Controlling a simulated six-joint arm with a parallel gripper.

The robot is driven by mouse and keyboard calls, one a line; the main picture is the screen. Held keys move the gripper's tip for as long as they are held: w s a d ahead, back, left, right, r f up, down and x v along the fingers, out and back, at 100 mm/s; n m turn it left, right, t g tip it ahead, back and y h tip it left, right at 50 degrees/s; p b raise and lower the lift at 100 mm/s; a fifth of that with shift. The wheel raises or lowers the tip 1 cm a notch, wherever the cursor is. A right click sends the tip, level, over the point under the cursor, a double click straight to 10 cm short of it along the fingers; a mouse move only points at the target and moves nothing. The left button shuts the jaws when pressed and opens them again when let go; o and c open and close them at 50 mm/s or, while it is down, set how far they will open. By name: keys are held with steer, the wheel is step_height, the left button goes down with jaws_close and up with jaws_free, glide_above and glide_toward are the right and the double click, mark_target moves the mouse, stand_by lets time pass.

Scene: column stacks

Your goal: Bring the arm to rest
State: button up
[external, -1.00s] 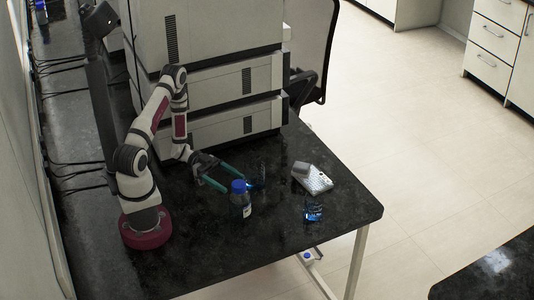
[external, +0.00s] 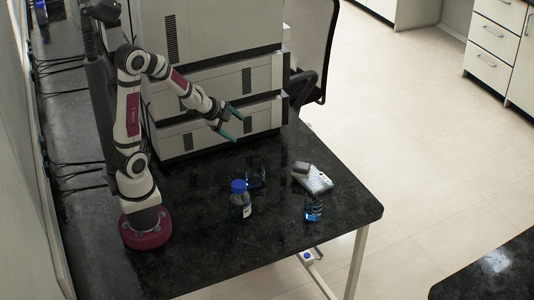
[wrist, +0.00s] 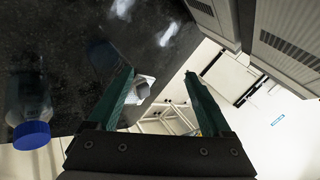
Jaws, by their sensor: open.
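My gripper (external: 236,124) is open and empty, raised above the black bench in front of the stacked instruments. Its two green fingers stand apart in the wrist view (wrist: 162,98), with nothing between them within reach. My arm is bent, its base at the bench's left side. A blue-capped bottle (external: 240,202) stands on the bench, below the gripper in the picture. It also shows at the left of the wrist view (wrist: 30,108).
A dark blue glass vessel (external: 256,177) stands behind the bottle. A white plate with a small block (external: 314,179) and a beaker of blue liquid (external: 313,212) are to the right. Stacked grey instruments (external: 215,80) rise behind. The bench's front (external: 200,265) is clear.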

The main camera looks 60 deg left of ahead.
steer(key=s+d+r+n+g, duration=0.2)
steer(key=s+d+g, duration=0.1)
steer(key=s, duration=0.8)
steer(key=s+d+r+n+g, duration=0.2)
steer(key=s+d+n+g, duration=0.1)
steer(key=s, duration=0.8)
steer(key=shift+s+d+n+g, duration=0.3)
steer(key=shift+d+g, duration=0.5)
steer(key=shift+d, duration=0.2)
